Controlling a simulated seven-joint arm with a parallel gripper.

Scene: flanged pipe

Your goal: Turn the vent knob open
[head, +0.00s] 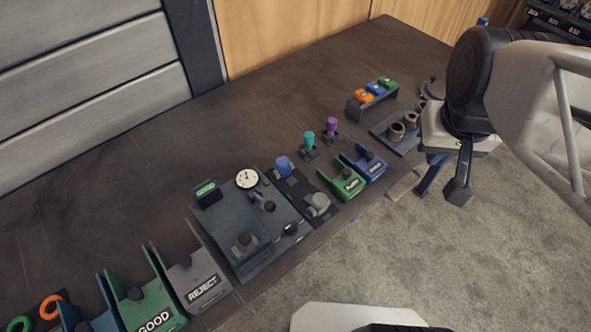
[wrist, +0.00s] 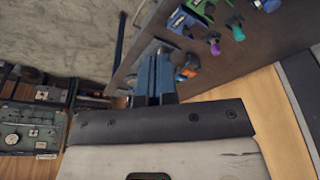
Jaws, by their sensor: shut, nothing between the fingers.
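A dark test fixture (head: 222,228) with a round white gauge (head: 247,179) stands on the bench in the head view. It carries a small black knob (head: 269,206) below the gauge and another black knob (head: 290,229) at its front right corner. I cannot tell which of them is the vent knob. My gripper (head: 424,188) is far to the right of the fixture, past the bench's front edge and above the floor. Its blue fingers (wrist: 153,82) are together and empty in the wrist view. The fixture is not clearly seen in the wrist view.
GOOD (head: 150,310) and REJECT (head: 195,280) bins are left of the fixture. The back of the bench is clear.

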